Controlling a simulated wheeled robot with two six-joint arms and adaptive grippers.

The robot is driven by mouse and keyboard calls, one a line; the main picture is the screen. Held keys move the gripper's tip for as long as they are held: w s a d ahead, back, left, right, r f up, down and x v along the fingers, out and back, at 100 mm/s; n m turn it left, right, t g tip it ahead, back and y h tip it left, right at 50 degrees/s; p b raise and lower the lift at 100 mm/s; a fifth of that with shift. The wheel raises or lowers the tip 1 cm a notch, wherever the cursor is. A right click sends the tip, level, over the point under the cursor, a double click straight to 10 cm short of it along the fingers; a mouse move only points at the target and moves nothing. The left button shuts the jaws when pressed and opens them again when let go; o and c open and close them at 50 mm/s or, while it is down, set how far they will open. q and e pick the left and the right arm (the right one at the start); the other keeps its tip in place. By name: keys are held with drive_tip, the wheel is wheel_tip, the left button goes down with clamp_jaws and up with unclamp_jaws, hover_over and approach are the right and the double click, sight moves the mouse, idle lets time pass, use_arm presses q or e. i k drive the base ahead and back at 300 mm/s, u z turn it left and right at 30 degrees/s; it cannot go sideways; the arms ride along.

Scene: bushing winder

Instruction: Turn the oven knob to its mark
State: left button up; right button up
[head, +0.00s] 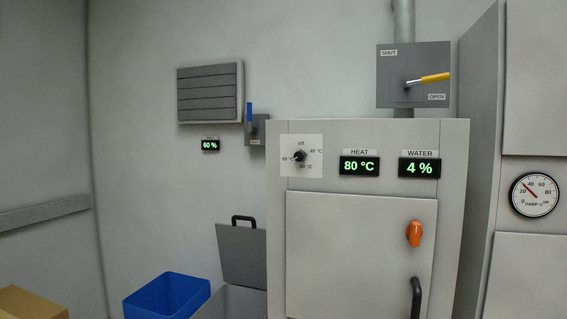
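The oven knob (299,156) is a small black dial on a white plate (312,168) at the upper left of the light grey oven front (375,130). Small labels ring it: "off" above, a 40 °C mark at right, one below that is hard to read, and what looks like 80 °C at left. The knob's pointing direction is too small to tell surely. The HEAT display (360,166) reads 80 °C and the WATER display (419,168) reads 4 %. Neither of my grippers shows in the head view.
Above is a box with a yellow lever (434,77). A blue bin (165,297) and a grey bin with raised lid (242,255) stand at left. A round gauge (535,194) is at right.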

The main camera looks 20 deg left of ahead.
sight(299, 156)
drive_tip(key=u, duration=0.3)
drive_tip(key=k, duration=0.25)
drive_tip(key=z, duration=1.35)
drive_tip(key=i, duration=1.2)
drive_tip(key=u, duration=0.4)
drive_tip(key=i, duration=0.85)
drive_tip(key=u, duration=1.1)
drive_tip(key=i, duration=0.2)
drive_tip(key=u, duration=0.1)
